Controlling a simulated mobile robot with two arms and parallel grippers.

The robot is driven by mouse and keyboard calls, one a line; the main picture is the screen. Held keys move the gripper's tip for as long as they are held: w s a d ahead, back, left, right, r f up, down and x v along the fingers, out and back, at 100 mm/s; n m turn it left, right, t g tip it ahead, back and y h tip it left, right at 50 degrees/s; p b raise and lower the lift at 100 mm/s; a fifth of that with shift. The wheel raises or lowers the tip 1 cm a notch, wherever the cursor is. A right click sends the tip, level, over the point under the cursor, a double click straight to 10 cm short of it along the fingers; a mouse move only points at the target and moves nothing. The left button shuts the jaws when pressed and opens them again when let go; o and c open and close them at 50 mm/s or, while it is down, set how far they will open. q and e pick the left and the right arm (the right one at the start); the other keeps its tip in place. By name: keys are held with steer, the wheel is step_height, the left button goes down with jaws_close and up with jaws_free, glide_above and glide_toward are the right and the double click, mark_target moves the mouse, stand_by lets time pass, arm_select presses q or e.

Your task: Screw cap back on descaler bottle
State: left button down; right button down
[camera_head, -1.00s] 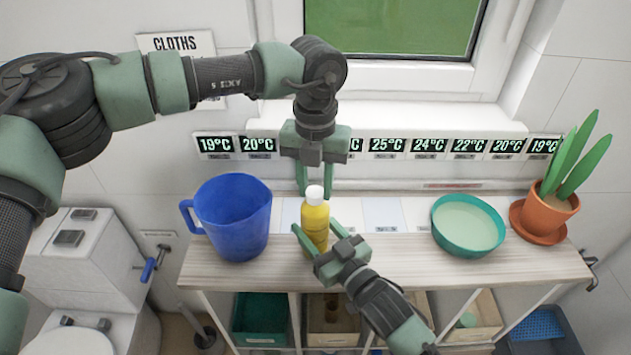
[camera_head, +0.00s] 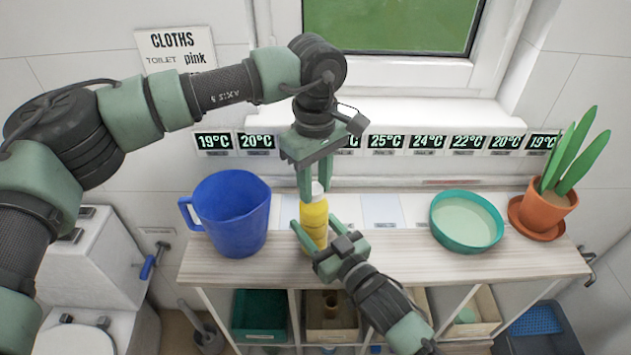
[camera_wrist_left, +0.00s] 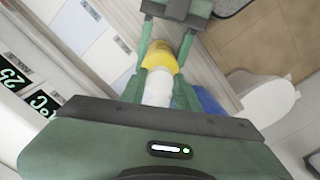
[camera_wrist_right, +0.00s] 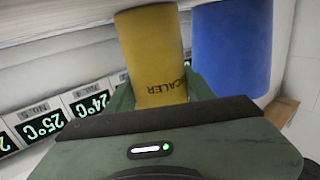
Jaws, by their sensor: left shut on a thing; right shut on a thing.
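The yellow descaler bottle (camera_head: 314,222) stands upright on the wooden shelf top. Its label "SCALER" shows in the right wrist view (camera_wrist_right: 155,55). My right gripper (camera_head: 312,238) is shut on the bottle's body from the front right. The white cap (camera_head: 318,189) is at the top of the bottle. My left gripper (camera_head: 312,190) reaches down from above and is shut on the cap. In the left wrist view the cap (camera_wrist_left: 157,88) sits between the fingers, in line with the bottle (camera_wrist_left: 160,57). Whether the thread is engaged cannot be told.
A blue jug (camera_head: 232,215) stands close to the left of the bottle. A teal bowl (camera_head: 466,221) and a potted plant (camera_head: 546,208) stand to the right. The shelf top (camera_head: 400,262) is clear between bottle and bowl. A window sill and temperature displays (camera_head: 387,142) are behind.

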arm_select(q)
steer(key=m, duration=0.5)
steer(key=shift+a, duration=0.1)
steer(key=m, duration=0.5)
steer(key=c, duration=1)
jaws_free()
steer(key=shift+c, duration=0.2)
steer(key=shift+r, duration=2.25)
steer(key=shift+c, duration=0.4)
